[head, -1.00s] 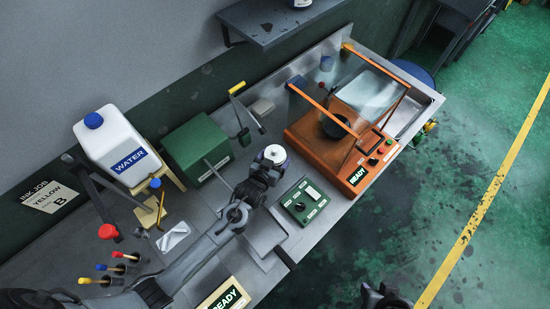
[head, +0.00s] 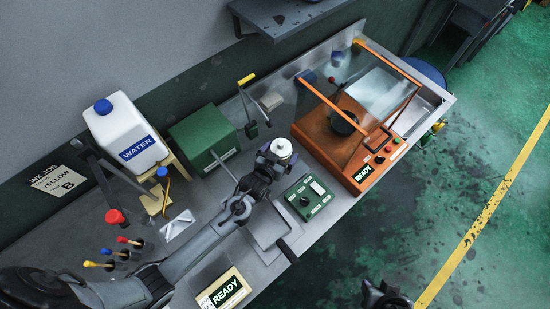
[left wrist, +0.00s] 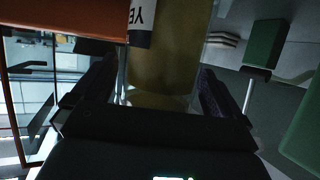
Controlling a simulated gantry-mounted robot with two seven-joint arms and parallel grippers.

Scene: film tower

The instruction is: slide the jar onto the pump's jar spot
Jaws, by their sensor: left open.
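The jar (head: 282,148) has a white lid and stands upright on the bench in the head view. In the left wrist view its yellowish body (left wrist: 165,60) with part of a label fills the space between the fingers. My left gripper (head: 272,158) is open around the jar, a finger on each side; whether either finger touches it I cannot tell. My right gripper (head: 385,295) shows only partly at the bottom edge.
A green control box (head: 306,198) stands just right of the jar, before the orange machine. A green box (head: 200,138) and a lever with a yellow handle (head: 246,80) stand behind the jar. A white water canister (head: 122,132) is at the left.

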